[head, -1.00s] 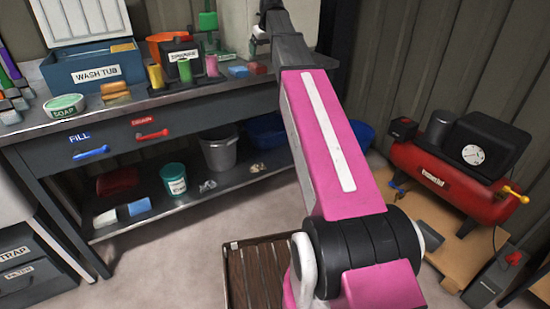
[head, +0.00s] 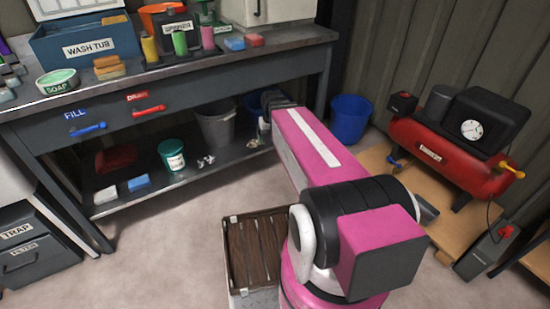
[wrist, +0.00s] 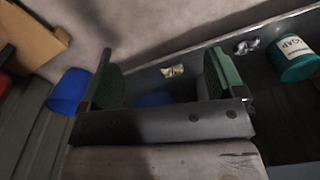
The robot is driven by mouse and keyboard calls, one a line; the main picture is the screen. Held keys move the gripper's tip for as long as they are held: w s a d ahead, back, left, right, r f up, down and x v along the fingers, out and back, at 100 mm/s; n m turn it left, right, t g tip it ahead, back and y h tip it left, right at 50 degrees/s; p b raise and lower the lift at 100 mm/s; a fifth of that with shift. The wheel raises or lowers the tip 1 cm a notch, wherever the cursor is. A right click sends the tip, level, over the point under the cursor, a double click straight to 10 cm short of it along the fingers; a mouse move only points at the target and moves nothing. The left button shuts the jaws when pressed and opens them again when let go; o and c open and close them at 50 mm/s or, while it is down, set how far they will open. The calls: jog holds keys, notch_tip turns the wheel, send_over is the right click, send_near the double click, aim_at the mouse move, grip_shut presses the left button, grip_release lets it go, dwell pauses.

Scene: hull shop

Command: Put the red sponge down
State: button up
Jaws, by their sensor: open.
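A small red sponge (head: 256,40) lies on the bench top (head: 290,42) near its right end, just right of a blue sponge (head: 234,44). My gripper (wrist: 166,78) is open in the wrist view, with two green finger pads apart and nothing held between them. In the head view my pink arm reaches toward the lower shelf, and the gripper is mostly hidden behind it. The gripper is lower than the bench top, apart from the red sponge. The red sponge does not show in the wrist view.
The lower shelf (head: 190,172) holds a grey bucket (head: 216,130), a teal tub (head: 172,155), crumpled scraps (head: 206,161) and a dark red item (head: 116,158). A blue bin (head: 349,119) stands right of the bench. A red compressor (head: 440,158) is further right.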

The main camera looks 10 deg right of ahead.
jog(key=s+f, duration=0.5)
jog(key=s, duration=0.2)
jog(key=shift+g, duration=0.4)
dwell(0.6)
